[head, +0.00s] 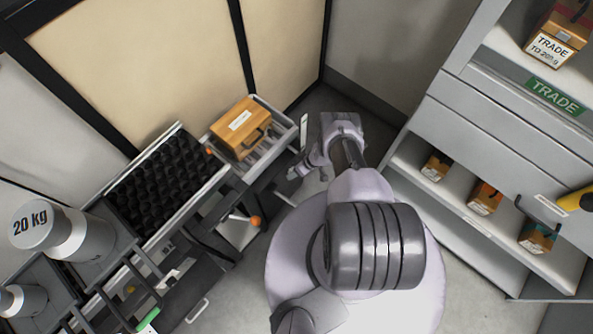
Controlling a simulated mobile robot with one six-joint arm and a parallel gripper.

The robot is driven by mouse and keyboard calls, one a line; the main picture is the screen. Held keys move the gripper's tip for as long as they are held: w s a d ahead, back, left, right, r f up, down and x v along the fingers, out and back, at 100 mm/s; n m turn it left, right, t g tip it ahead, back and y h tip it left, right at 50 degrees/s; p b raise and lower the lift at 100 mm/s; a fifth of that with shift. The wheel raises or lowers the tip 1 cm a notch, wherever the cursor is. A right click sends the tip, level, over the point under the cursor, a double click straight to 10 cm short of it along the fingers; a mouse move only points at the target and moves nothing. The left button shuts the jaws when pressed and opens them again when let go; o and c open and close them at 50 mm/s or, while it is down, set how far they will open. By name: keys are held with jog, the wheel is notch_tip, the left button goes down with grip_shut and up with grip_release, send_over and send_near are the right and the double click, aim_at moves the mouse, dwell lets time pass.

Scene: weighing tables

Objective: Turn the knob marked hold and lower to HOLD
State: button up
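No knob with a readable hold and lower marking shows in this view. A lever with an orange ball end (255,221) stands out beside the dark frame at the lower middle; I cannot read any label on it. A smaller orange ball (209,151) sits at the corner of the roller rack. My gripper (309,173) seems to be at the far end of my pale arm, right of the lever and apart from it. It is small and partly hidden by my arm, so I cannot tell whether its fingers are open or shut.
A wooden box (238,128) sits on a rail tray beside the black roller rack (165,190). A 20 kg weight (65,232) stands at left. A shelf cabinet (490,135) with small boxes is at right. Grey floor shows between the cabinet and the rack.

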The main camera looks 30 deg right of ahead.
jog(key=p+v, duration=1.2)
jog(key=v, duration=0.5)
jog(key=shift+s+r, duration=0.2)
